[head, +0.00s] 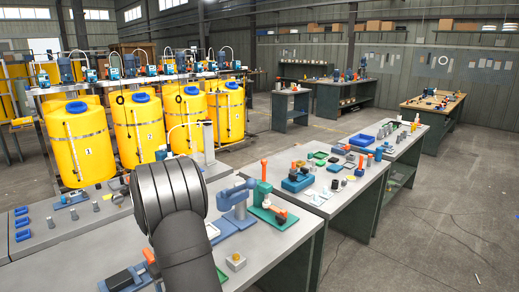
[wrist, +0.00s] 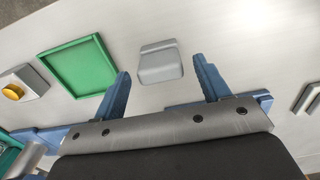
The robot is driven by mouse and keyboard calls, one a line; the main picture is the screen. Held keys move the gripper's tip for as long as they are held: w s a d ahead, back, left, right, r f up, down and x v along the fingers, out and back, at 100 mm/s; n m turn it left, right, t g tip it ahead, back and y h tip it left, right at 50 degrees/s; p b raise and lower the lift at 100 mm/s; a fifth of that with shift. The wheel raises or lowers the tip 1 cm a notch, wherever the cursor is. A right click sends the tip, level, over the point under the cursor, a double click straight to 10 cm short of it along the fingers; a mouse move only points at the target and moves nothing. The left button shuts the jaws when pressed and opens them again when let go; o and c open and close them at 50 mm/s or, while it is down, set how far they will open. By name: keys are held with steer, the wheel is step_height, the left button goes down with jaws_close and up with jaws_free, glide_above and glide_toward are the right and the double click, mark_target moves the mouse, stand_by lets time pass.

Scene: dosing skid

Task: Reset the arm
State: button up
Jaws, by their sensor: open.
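My gripper (wrist: 162,65) shows in the wrist view with its two blue fingers spread wide apart. A small light-grey block (wrist: 160,66) lies on the pale bench top beyond and between the fingertips. The fingers do not appear to touch it, and nothing is seen held. In the head view my dark grey arm stands large in the foreground over the near benches. I cannot make out my gripper there.
In the wrist view a green tray (wrist: 72,68) lies left of the fingers, with a yellow-button box (wrist: 15,90) farther left. A grey piece (wrist: 308,97) lies at right. In the head view, yellow tanks (head: 140,130) stand behind a bench (head: 345,207) with fixtures; the right-hand floor is mostly clear.

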step_height(320, 180, down, 3)
steer(key=shift+r, duration=0.1)
step_height(320, 180, up, 12)
step_height(320, 180, down, 13)
steer(key=shift+f, duration=0.1)
steer(key=r, duration=0.5)
steer(key=shift+d, duration=0.25)
steer(key=d+r, duration=0.7)
steer(key=d, duration=0.5)
steer(key=w+a, duration=0.2)
steer(key=a, duration=3.4)
steer(key=shift+r, duration=0.2)
